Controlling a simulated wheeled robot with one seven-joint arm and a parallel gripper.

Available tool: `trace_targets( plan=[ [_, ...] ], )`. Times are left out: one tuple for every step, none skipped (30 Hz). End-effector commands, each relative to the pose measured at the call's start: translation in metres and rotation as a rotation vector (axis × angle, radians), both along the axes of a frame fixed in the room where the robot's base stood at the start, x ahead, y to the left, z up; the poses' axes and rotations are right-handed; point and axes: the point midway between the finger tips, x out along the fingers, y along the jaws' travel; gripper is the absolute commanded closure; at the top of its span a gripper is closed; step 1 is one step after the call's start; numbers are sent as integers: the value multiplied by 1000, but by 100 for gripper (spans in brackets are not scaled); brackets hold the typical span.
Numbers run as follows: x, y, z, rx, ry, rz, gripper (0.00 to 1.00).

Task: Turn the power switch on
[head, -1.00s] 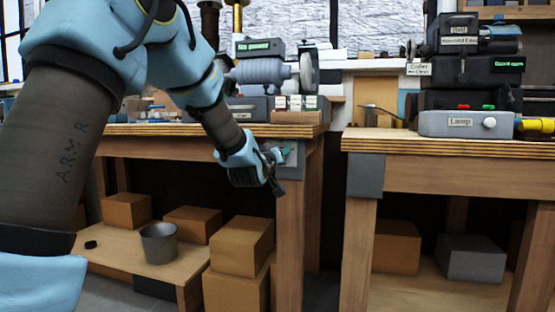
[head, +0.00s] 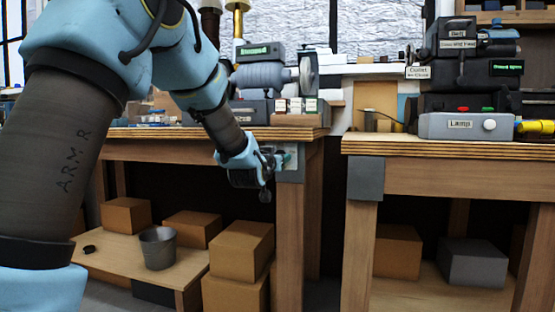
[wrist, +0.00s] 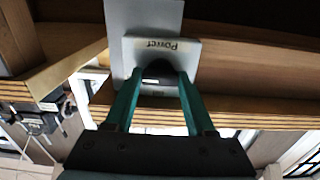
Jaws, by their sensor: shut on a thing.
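The power switch is a dark knob (wrist: 153,70) on a light plate labelled "Power" (wrist: 188,47), mounted on the front edge of the left workbench. In the head view the plate (head: 291,157) shows at the bench's right corner, partly covered by my gripper. My gripper (wrist: 157,80) has its two teal fingers on either side of the knob and is shut on it. In the head view my gripper (head: 277,160) reaches the plate from the left. The knob's exact setting is hard to read.
The left bench holds a grey grinder-like machine (head: 262,76) with a green-lit display (head: 260,50) above it. The right bench holds a grey "Lamp" box (head: 465,125) and stacked dark devices. Boxes (head: 240,249) and a bucket (head: 158,248) stand below. A gap separates the benches.

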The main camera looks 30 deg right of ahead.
Motion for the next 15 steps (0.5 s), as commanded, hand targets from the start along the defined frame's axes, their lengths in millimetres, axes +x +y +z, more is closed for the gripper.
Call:
trace_targets(
  plan=[
    [0,1,-2,5,1,0,100],
    [0,1,-2,5,1,0,100],
    [0,1,-2,5,1,0,100],
    [0,1,-2,5,1,0,100],
    [0,1,-2,5,1,0,100],
    [0,1,-2,4,2,0,100],
    [0,1,-2,4,2,0,100],
    [0,1,-2,4,2,0,100],
    [0,0,-2,4,2,0,43],
    [0,1,-2,4,2,0,39],
    [0,0,-2,4,2,0,36],
    [0,0,-2,4,2,0,32],
    [0,0,-1,3,2,0,32],
    [0,0,-1,3,2,0,32],
    [0,0,-1,3,2,0,32]
  ],
)
